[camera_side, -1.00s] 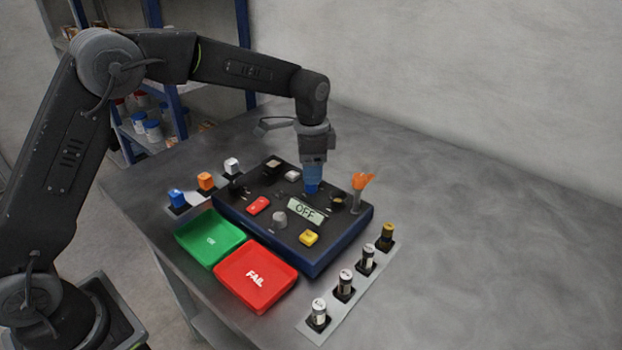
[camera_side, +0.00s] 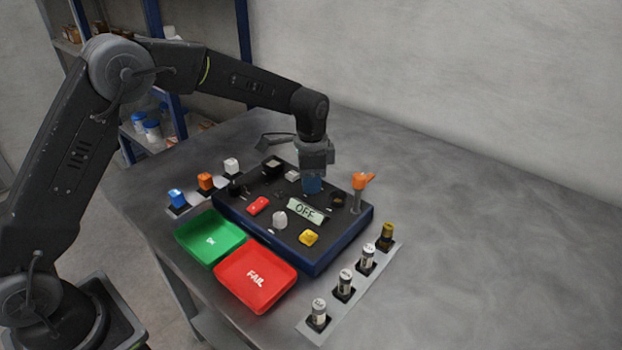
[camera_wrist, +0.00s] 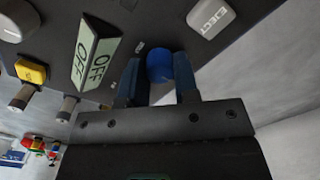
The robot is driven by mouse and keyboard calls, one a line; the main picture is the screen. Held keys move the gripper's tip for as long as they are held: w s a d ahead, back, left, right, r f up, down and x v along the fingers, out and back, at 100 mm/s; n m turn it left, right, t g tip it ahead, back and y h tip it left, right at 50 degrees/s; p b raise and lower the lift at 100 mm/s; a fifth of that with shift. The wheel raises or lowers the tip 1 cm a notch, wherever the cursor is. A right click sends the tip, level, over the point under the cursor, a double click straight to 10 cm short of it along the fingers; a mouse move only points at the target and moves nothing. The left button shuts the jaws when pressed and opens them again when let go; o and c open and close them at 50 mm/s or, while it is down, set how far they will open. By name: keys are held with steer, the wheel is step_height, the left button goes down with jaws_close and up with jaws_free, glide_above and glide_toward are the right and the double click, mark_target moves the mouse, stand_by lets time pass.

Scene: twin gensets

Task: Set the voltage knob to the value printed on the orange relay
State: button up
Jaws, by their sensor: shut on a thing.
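The orange relay (camera_side: 205,181) stands in the rack at the panel's left; its print is too small to read. The dark panel (camera_side: 262,226) has a display (camera_side: 306,212) reading OFF. A pale knob (camera_side: 279,219) sits left of the display; I cannot tell whether it is the voltage knob. My gripper (camera_side: 312,186) points down over the panel's back right part, behind the display. In the wrist view its fingers (camera_wrist: 159,78) are shut on a blue round piece (camera_wrist: 159,64). The fingers hide part of this piece, and any label on it is not visible.
Green (camera_side: 190,238) and red FAIL (camera_side: 238,285) trays lie in front. Several fuses stand in a strip (camera_side: 346,301) at right.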

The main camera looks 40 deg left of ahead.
steer(key=shift+c, duration=1.1)
steer(key=n, duration=0.4)
steer(key=shift+n, duration=2.5)
steer(key=o, duration=0.9)
steer(key=shift+r, duration=0.1)
